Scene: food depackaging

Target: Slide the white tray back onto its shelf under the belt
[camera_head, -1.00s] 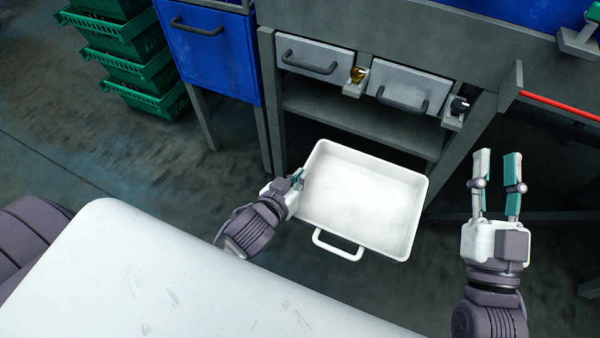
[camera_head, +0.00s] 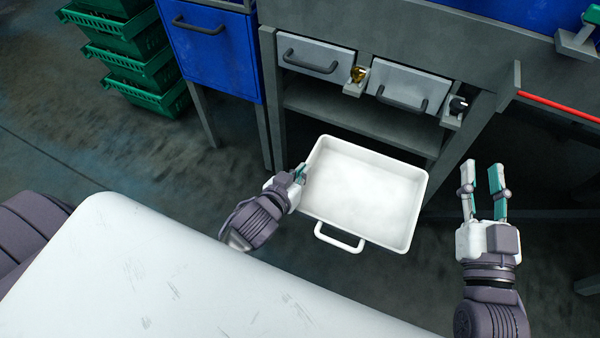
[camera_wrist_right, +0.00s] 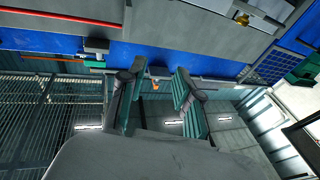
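The white tray (camera_head: 362,192) is empty and roughly level in front of the grey belt frame, with its front handle (camera_head: 339,238) facing me. My left gripper (camera_head: 300,172) is at the tray's left wall and appears closed on its rim; the fingertips are partly hidden there. The shelf (camera_head: 355,121) under the belt is an open grey bay below two drawers; the tray's far edge is close to its front. My right gripper (camera_head: 483,178) is open and empty, to the right of the tray and apart from it. Its open fingers also show in the right wrist view (camera_wrist_right: 158,95).
Two grey drawers (camera_head: 315,57) with dark handles sit above the shelf. A blue cabinet (camera_head: 210,50) and green crates (camera_head: 135,50) stand to the left. A red bar (camera_head: 560,106) is at the right. My white base fills the lower left.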

